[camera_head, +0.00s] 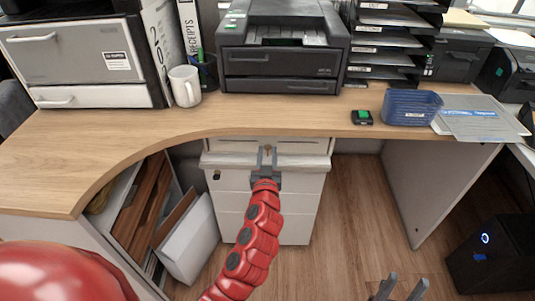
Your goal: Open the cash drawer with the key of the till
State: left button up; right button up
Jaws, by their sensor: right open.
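A pale drawer front (305,146), which looks like the cash drawer, sits directly under the counter edge and appears closed. A small brass-coloured spot (268,148), possibly the key or its lock, shows on its middle. My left gripper (267,153) is at this drawer front with its fingertips around or just in front of the brass spot. I cannot tell whether it grips it. My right gripper (403,284) is open and empty, low over the floor at the bottom right. The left gripper partly hides the drawer's middle.
A white drawer cabinet (308,205) stands below the drawer. The wooden counter (150,130) holds a black printer (280,60), a mug (184,86), a blue basket (410,107) and a small black device (362,117).

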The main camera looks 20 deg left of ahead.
pick_arm(q)
grip_shut()
dwell(1.4)
